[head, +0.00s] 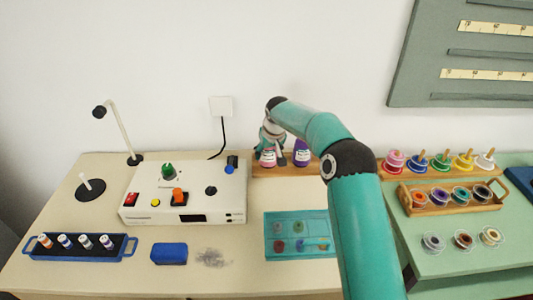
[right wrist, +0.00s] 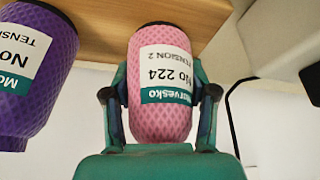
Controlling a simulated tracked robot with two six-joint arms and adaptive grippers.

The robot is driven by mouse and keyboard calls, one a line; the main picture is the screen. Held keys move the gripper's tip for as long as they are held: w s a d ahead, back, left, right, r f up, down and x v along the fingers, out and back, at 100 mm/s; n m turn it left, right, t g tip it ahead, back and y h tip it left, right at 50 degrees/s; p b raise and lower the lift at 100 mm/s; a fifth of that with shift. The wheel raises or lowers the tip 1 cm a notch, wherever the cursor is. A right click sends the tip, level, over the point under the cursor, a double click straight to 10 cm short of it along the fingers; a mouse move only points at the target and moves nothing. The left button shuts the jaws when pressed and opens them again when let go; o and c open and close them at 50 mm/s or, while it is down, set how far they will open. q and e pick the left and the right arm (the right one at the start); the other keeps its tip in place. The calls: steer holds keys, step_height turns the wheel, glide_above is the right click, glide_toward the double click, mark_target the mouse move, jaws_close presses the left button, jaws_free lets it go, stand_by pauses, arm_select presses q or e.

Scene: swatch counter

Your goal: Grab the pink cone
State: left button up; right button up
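The pink cone (head: 268,158) stands at the back of the counter on a wooden shelf, partly hidden by my right gripper (head: 272,141) in the head view. In the right wrist view the pink cone (right wrist: 163,105) appears upside down, with a white and teal label reading No 224. The fingers of my right gripper (right wrist: 163,95) lie against both its sides, shut on it. Its base still seems to be at the shelf. My left gripper is in neither view.
A purple cone (head: 301,153) stands just right of the pink one, close to the gripper. The wooden shelf (head: 258,171) runs under them. A white control box (head: 142,212) is to the left; a teal tray (head: 275,256) lies in front.

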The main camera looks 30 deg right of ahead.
steer(key=c, duration=0.4)
steer(key=shift+c, duration=0.2)
